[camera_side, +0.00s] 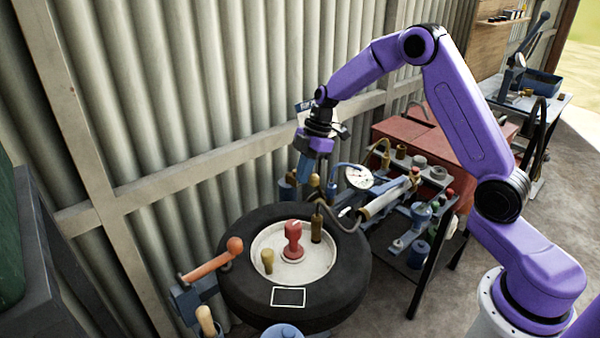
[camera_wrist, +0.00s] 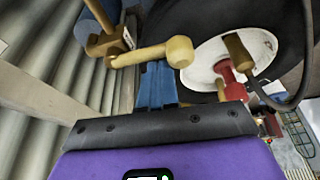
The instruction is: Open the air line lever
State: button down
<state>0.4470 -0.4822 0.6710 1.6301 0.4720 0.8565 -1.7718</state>
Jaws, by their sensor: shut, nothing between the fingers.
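A brass-coloured lever with a round knob end (camera_wrist: 180,51) runs from a brass fitting (camera_wrist: 106,44) in the wrist view, and I take it for the air line lever. In the side view a brass piece (camera_side: 314,182) beside my fingers seems to be part of it, small and partly hidden. My gripper (camera_side: 306,176) points down just beside it, above the far edge of the tyre. In the wrist view the blue fingers (camera_wrist: 158,68) are together and empty, their tips right at the lever shaft near the knob. I cannot tell whether they touch it.
The black tyre (camera_side: 345,297) holds a pale disc with a red knob (camera_side: 293,241) and brass pegs. A round gauge (camera_side: 359,176) and hoses crowd the right. An orange-handled lever (camera_side: 213,261) stands at the left. The corrugated wall (camera_side: 210,110) is close behind.

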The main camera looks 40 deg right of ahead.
jog(key=shift+s+d, duration=0.1)
jog(key=shift+d, duration=0.2)
dwell(0.5)
jog(key=shift+a, duration=0.1)
